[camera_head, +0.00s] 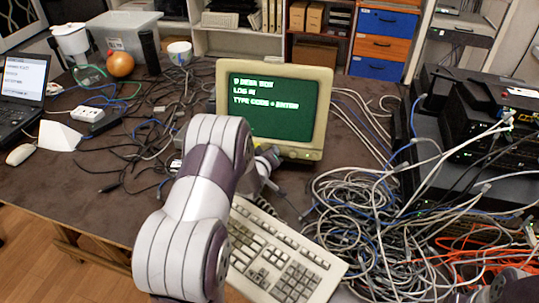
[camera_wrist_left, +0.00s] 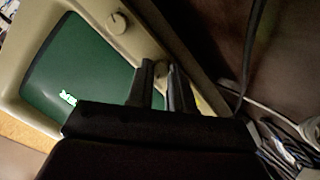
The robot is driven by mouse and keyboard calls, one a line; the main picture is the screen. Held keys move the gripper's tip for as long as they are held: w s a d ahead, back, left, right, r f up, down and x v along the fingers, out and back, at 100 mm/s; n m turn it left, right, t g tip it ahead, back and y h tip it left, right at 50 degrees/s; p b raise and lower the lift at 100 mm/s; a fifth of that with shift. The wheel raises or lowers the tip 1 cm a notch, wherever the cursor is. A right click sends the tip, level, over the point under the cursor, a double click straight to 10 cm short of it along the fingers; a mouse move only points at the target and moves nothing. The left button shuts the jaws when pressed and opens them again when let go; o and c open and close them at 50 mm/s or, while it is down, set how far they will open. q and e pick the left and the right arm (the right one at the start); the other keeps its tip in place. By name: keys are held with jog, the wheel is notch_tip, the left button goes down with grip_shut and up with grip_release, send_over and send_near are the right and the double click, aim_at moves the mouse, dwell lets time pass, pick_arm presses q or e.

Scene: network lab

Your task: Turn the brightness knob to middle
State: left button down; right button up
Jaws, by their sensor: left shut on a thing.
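A beige monitor (camera_head: 275,105) with a green lit screen stands on the dark table, right of centre in the head view. In the left wrist view its lower bezel (camera_wrist_left: 185,62) runs diagonally. A round beige knob (camera_wrist_left: 119,23) with a pointer ridge sits free on that bezel. My left gripper (camera_wrist_left: 163,75) is at the bezel, its fingers shut on a second small knob (camera_wrist_left: 161,68), mostly hidden between them. No label is readable. In the head view my left arm hides much of the left gripper (camera_head: 268,157) at the monitor's lower left. My right gripper is out of view.
A beige keyboard (camera_head: 275,255) lies in front of the monitor, below my left arm. Tangled grey cables (camera_head: 375,215) fill the table to the right, beside black network boxes (camera_head: 470,130). More dark cables (camera_head: 140,140) lie to the left.

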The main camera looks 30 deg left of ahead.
pick_arm(q)
jog(key=m+b, duration=0.1)
jog(key=m, duration=0.4)
jog(key=shift+d+m+y, duration=0.1)
jog(key=shift+m+y, duration=0.2)
dwell(0.4)
jog(key=c, duration=1)
grip_release()
jog(key=p+v, duration=0.1)
jog(key=v, duration=1.1)
jog(key=shift+s+d+r, duration=0.15)
jog(key=shift+d+r, duration=0.05)
jog(key=shift+r, duration=0.1)
jog(key=shift+d+g, duration=0.1)
jog(key=shift+g, duration=0.2)
